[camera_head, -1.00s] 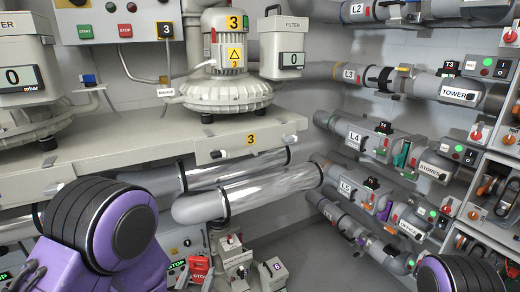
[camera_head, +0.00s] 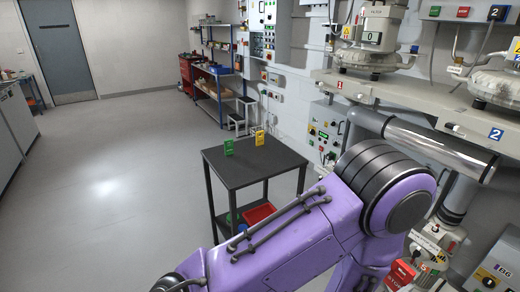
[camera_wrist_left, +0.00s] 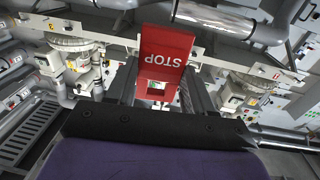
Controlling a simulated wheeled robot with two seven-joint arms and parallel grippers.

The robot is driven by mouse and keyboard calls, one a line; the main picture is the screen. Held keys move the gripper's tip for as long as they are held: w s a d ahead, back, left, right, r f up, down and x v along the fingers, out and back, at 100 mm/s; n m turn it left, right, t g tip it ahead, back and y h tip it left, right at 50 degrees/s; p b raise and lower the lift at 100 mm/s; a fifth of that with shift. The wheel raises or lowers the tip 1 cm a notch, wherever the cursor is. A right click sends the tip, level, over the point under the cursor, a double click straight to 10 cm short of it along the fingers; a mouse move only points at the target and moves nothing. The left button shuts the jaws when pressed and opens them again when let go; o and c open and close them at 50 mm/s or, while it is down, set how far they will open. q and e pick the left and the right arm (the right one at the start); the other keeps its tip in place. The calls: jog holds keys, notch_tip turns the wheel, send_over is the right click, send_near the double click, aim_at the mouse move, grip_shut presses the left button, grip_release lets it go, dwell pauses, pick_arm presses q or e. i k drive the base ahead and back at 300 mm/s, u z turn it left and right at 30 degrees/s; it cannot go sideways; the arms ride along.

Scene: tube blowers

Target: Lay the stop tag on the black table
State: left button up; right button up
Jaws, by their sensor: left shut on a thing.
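The red stop tag (camera_wrist_left: 164,58), with white STOP lettering upside down in the left wrist view, is held between the dark fingers of my left gripper (camera_wrist_left: 160,86). In the head view my purple left arm reaches across the lower middle, and its gripper is mostly hidden. A red piece (camera_head: 399,274) shows just right of that arm; I cannot tell for sure whether it is the tag. The black table (camera_head: 270,168) stands beyond the arm near the middle, apart from the tag. My right gripper is not in view.
A green card (camera_head: 229,147) and a yellow card (camera_head: 260,138) stand at the table's back; bare top lies in front. A red bin (camera_head: 259,212) is on its lower shelf. Blowers and pipes (camera_head: 435,146) line the right. Open floor (camera_head: 120,180) lies left.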

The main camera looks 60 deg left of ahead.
aim_at(268, 164)
jog(key=u, duration=0.85)
jog(key=i, duration=0.45)
jog(key=u, duration=0.7)
jog(key=i, duration=1.3)
jog(key=z, duration=0.05)
